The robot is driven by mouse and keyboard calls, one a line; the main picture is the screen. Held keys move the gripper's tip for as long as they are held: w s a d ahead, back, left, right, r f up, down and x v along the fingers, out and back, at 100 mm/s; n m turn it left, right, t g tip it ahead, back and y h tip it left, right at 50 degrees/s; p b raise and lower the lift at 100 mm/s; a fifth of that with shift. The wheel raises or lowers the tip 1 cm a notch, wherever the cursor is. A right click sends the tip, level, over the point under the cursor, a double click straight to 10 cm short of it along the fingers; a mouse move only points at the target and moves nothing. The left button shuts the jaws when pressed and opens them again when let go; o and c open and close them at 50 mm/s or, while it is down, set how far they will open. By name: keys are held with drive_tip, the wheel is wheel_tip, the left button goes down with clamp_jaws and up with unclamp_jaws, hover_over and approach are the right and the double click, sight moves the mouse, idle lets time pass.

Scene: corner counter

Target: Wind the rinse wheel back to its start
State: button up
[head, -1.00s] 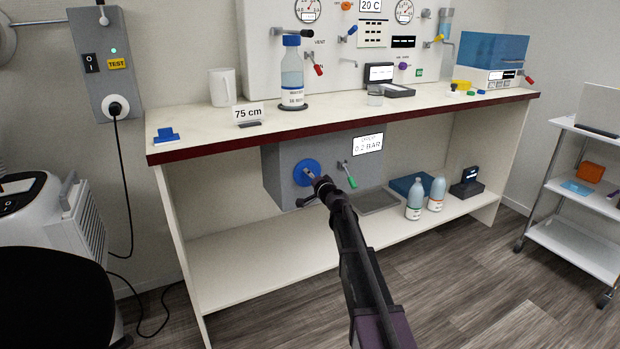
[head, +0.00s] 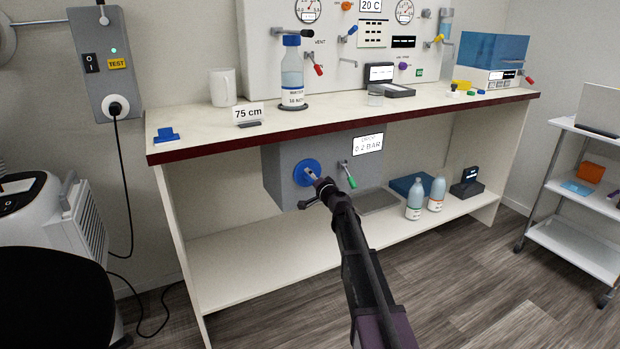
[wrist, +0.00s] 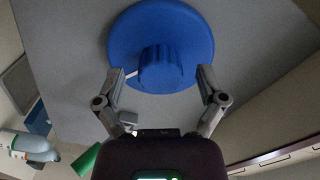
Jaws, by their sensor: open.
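The blue wheel (head: 305,172) is mounted on the front of the grey box under the counter. In the wrist view the wheel (wrist: 196,32) is a round blue disc with a raised ribbed hub (wrist: 160,68) facing me. My gripper (head: 312,176) is at the wheel in the head view. In the wrist view my open gripper (wrist: 162,76) has one finger on each side of the hub, with a visible gap at the left finger. I cannot tell whether the right finger touches. My gripper hides the wheel's lower right part in the head view.
A green-handled valve (head: 350,178) sits just right of the wheel on the grey box (head: 283,150), below a 0.2 BAR sign (head: 368,144). Bottles (head: 414,200) stand on the lower shelf to the right. The shelf's left part is clear.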

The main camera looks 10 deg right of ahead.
drive_tip(key=v, duration=1)
drive_tip(key=shift+s, duration=0.2)
idle(0.4)
drive_tip(key=m, duration=0.7)
drive_tip(key=s+m, duration=0.1)
drive_tip(key=m, duration=0.6)
drive_tip(key=s+d+m, duration=0.1)
drive_tip(key=m, duration=0.5)
drive_tip(key=shift+r+m, duration=0.2)
drive_tip(key=shift+m, duration=0.2)
drive_tip(key=shift+w, duration=0.1)
drive_tip(key=x, duration=1.3)
drive_tip(key=shift+w+a, duration=0.1)
drive_tip(key=shift+w, duration=0.2)
drive_tip(key=c, duration=1.1)
